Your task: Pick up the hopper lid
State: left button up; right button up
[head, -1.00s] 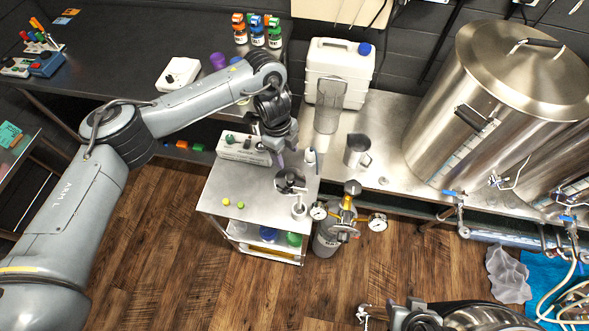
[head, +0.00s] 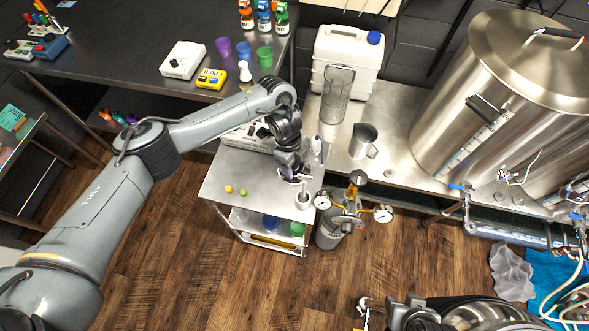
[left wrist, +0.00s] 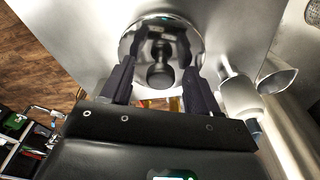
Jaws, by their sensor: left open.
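The hopper lid, a shiny round metal disc with a black knob, shows in the left wrist view (left wrist: 133,42). It lies on the steel top of the small cart (head: 232,172). My left gripper (left wrist: 162,72) is open, with its two fingers on either side of the black knob (left wrist: 160,74). In the head view my left gripper (head: 291,174) is low over the cart's right part and hides most of the lid.
A control box (head: 243,137) stands at the cart's back, and two small yellow-green balls lie on its top. A gas cylinder with gauges (head: 330,232) stands right of the cart.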

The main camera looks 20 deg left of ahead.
pick_arm(q)
jog(key=shift+f, duration=0.2)
grip_shut()
jog(key=shift+r, duration=0.1)
